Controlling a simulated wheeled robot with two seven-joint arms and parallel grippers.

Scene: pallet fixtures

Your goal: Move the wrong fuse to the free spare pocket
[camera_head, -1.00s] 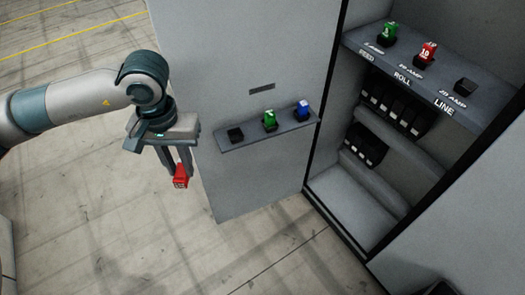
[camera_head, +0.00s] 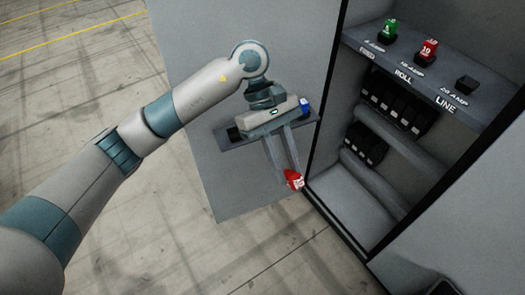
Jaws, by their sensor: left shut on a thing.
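My left gripper (camera_head: 287,176) is shut on a red fuse (camera_head: 295,182) and holds it in the air, in front of the door's lower right part. On the cabinet's upper shelf (camera_head: 408,62), a green fuse (camera_head: 390,30) and a red fuse (camera_head: 429,49) stand in pockets. The black pocket (camera_head: 466,84) by the LINE label is empty. On the door shelf (camera_head: 225,146), a blue fuse (camera_head: 305,105) stands at the right end. A black pocket (camera_head: 234,133) at its left end is partly covered by my gripper. The middle of that shelf is hidden.
The open grey door (camera_head: 200,70) stands left of the cabinet. Black blocks (camera_head: 395,106) sit in rows below the upper shelf. A dark frame edge (camera_head: 336,232) runs along the cabinet's front. The concrete floor (camera_head: 220,260) is clear in front.

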